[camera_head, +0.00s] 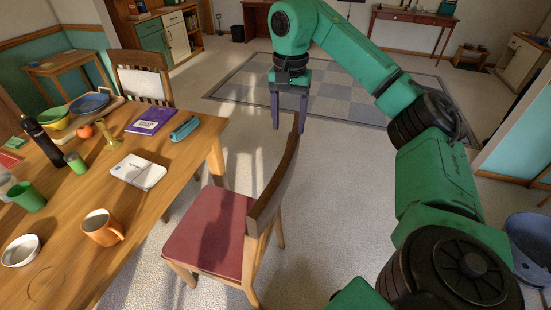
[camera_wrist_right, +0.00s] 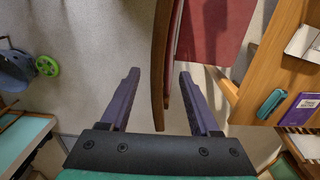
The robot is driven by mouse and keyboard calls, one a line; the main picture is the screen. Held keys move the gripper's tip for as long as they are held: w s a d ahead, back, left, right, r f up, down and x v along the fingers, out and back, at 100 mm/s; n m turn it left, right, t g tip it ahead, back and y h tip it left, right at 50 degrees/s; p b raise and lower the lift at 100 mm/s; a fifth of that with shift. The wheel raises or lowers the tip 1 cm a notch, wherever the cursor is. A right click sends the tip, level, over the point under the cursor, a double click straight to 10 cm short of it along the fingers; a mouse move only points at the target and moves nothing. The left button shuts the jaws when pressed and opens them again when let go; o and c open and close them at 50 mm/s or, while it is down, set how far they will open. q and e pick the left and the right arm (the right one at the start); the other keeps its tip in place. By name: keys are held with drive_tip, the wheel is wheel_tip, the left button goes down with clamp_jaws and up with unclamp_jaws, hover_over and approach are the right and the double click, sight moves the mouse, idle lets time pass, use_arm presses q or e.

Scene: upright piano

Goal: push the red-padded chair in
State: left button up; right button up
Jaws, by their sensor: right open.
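The red-padded chair (camera_head: 210,235) stands upright beside the wooden table's right edge, with its seat facing the table. Its curved wooden backrest (camera_head: 272,185) is on the side away from the table. My right gripper (camera_head: 289,125) is open at the far end of the backrest, fingers pointing down. In the right wrist view, the backrest (camera_wrist_right: 160,75) lies between the two open fingers (camera_wrist_right: 160,80), and the red seat (camera_wrist_right: 212,30) shows to its right. I cannot tell whether a finger touches the wood. My left gripper is not in view.
The wooden table (camera_head: 190,155) holds an orange mug (camera_head: 102,227), a purple book (camera_head: 151,121), a teal case (camera_head: 185,129) and other items. Another chair (camera_head: 145,80) stands at its far end. Floor right of the red chair is clear; a blue-grey basket (camera_head: 530,245) stands far right.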

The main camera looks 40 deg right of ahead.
sight(287, 163)
drive_tip(key=f+b, duration=0.1)
drive_tip(key=f, duration=0.1)
drive_tip(key=s+f+b, duration=0.1)
drive_tip(key=f, duration=0.1)
drive_tip(key=shift+d+f, duration=0.15)
drive_tip(key=shift+f, duration=0.15)
drive_tip(key=f, duration=0.9)
drive_tip(key=shift+w, duration=0.25)
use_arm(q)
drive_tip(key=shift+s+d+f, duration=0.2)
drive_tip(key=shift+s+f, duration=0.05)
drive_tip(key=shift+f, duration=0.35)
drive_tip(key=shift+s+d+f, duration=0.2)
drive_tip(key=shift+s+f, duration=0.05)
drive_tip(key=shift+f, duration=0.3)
use_arm(e)
clamp_jaws()
drive_tip(key=shift+w, duration=0.1)
